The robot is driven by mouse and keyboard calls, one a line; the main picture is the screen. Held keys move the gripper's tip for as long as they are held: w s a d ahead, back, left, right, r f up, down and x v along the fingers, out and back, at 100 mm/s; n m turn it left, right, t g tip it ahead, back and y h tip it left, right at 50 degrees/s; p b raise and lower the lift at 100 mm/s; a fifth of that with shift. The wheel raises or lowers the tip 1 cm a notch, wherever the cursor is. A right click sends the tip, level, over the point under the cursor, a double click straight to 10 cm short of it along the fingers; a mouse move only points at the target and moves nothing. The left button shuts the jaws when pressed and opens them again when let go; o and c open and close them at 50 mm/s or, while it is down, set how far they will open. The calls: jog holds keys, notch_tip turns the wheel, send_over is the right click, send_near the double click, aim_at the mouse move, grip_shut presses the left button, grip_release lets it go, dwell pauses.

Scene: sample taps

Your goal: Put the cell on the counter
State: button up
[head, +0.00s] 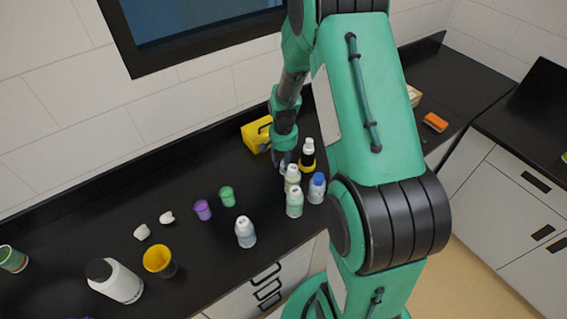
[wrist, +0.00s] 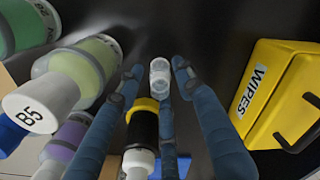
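The cell (wrist: 160,78), which I take to be the small clear cylinder with a whitish top, shows in the wrist view between my fingertips. My gripper (wrist: 157,72) has its blue fingers spread on both sides of it, with small gaps visible; a further finger lies below it in the picture. In the head view my gripper (head: 284,160) points down at the black counter (head: 215,165), between the yellow wipes box and the bottles. The cell cannot be made out in the head view. I cannot tell whether it touches the counter.
A yellow wipes box (wrist: 285,95) stands close on the right in the wrist view. A black-and-yellow bottle (wrist: 142,130) and a bottle marked B5 (wrist: 85,75) crowd the left and near sides. Cups and a large white bottle (head: 122,285) stand farther left in the head view.

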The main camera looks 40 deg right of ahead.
aim_at(283, 160)
jog(key=shift+r, duration=0.1)
notch_tip(283, 160, up, 12)
jog(key=shift+p, duration=0.45)
dwell(0.5)
jog(key=shift+r, duration=0.1)
dwell(0.4)
